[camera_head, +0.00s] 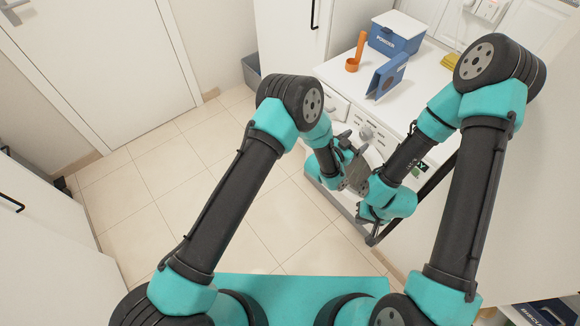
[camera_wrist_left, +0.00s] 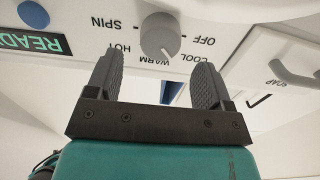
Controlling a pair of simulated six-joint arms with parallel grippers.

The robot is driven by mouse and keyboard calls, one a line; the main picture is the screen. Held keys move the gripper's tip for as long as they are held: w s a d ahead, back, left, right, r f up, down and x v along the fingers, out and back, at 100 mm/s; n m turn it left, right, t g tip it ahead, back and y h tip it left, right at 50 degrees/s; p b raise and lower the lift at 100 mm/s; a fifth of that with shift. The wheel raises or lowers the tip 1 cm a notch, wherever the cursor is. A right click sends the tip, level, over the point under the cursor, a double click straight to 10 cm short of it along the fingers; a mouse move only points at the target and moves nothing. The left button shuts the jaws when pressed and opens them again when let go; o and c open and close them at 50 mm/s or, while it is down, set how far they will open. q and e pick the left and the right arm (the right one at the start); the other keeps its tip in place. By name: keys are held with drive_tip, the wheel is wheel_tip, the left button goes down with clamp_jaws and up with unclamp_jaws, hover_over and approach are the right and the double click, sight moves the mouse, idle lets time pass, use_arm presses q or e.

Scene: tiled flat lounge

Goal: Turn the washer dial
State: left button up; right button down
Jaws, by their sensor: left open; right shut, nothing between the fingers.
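The washer dial (camera_wrist_left: 160,35) is a round grey knob on the white washer panel (camera_wrist_left: 85,22). Upside-down labels SPIN, HOT, WARM, COOL and OFF surround it in the left wrist view. A pale mark shows near the knob's edge on the WARM/COOL side. My left gripper (camera_wrist_left: 157,62) is open, its dark fingers spread with the dial beyond and between their tips; I cannot tell whether they touch it. In the head view my left gripper (camera_head: 350,143) is at the washer front. My right gripper (camera_head: 373,238) is shut and empty, lower and closer to me.
The washer top (camera_head: 425,88) holds a blue POWDER box (camera_head: 397,36), an orange scoop (camera_head: 356,52) and a blue upright item (camera_head: 387,76). A drawer handle (camera_wrist_left: 292,76) is to the right. Tiled floor (camera_head: 200,170) is clear.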

use_arm(q)
drive_tip(key=v, duration=1.2)
drive_tip(key=a+f+n+g+y, duration=0.1)
drive_tip(key=a+f+n+y, duration=0.1)
drive_tip(key=a, duration=0.5)
drive_tip(key=a+f+n+g+y, duration=0.1)
drive_tip(key=a+f+n+y, duration=0.1)
drive_tip(key=a, duration=0.5)
drive_tip(key=shift+s+a+f+g+y, duration=0.2)
drive_tip(key=shift+f+g+y, duration=0.1)
drive_tip(key=shift+f+y, duration=0.4)
drive_tip(key=shift+r, duration=0.15)
drive_tip(key=s+a+f+n+g+y, duration=0.1)
drive_tip(key=s+a+n+g+y, duration=0.3)
drive_tip(key=s+a, duration=1.4)
drive_tip(key=a+n+g, duration=0.2)
drive_tip(key=n+g, duration=0.1)
drive_tip(key=g, duration=0.1)
drive_tip(key=shift+s+a+f+n, duration=0.25)
drive_tip(key=shift+a+f+n, duration=0.05)
drive_tip(key=shift+a+f, duration=0.1)
